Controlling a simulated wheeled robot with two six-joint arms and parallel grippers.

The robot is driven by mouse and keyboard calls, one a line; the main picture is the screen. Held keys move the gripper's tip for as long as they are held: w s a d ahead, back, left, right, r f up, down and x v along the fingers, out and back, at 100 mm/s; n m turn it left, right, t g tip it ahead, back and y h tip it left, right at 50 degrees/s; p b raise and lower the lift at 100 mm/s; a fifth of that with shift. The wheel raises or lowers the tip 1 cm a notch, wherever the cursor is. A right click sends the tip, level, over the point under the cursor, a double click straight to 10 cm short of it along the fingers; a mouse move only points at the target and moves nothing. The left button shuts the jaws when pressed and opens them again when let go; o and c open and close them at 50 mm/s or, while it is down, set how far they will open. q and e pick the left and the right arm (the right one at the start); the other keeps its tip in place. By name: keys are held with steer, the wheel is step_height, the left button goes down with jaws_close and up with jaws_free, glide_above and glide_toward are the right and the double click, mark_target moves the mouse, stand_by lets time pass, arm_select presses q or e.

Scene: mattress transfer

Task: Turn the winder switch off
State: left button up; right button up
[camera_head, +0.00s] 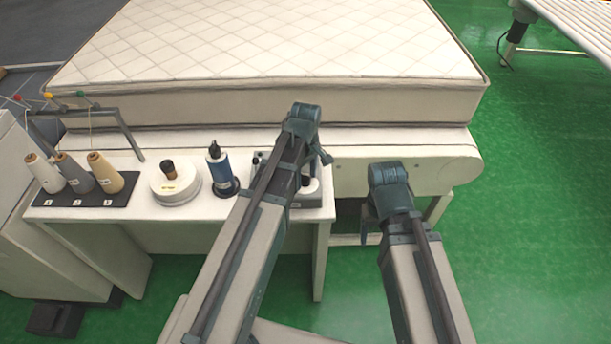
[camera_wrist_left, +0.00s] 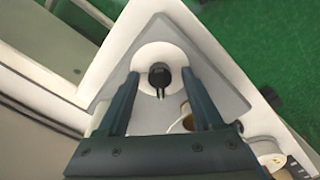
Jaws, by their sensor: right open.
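The switch is a black rotary knob (camera_wrist_left: 160,76) on a round white plate (camera_wrist_left: 174,56), set on a grey control box (camera_wrist_left: 210,62) in the left wrist view. My left gripper (camera_wrist_left: 158,73) is open, with one finger on each side of the knob and a visible gap on both sides. In the head view, the control box (camera_head: 312,200) is mostly hidden behind my left arm, and the left fingers cannot be made out clearly. My right gripper (camera_head: 367,222) is open and empty, apart from the box, to the right of the table.
The white table (camera_head: 150,215) holds thread cones (camera_head: 106,172), a round white winder (camera_head: 175,188) and a blue spool (camera_head: 219,172) left of the box. A quilted mattress (camera_head: 270,45) lies behind.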

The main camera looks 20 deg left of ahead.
mark_target(306, 176)
arm_select(q)
steer(key=shift+r, duration=0.1)
step_height(306, 176, up, 14)
steer(key=p, duration=1.3)
steer(key=shift+f+p, duration=0.2)
steer(key=shift+p, duration=0.2)
steer(key=s+d+f+m+b, duration=0.4)
steer(key=s+d+m, duration=0.1)
steer(key=s+m, duration=0.2)
steer(key=s+d+f+m+y+b, duration=0.1)
steer(key=s+d+f+m+b, duration=0.4)
steer(key=s+m, duration=0.2)
steer(key=shift+s+d+m, duration=0.15)
steer(key=shift+d+m, duration=0.1)
steer(key=shift+m, duration=0.85)
steer(key=shift+f, duration=0.1)
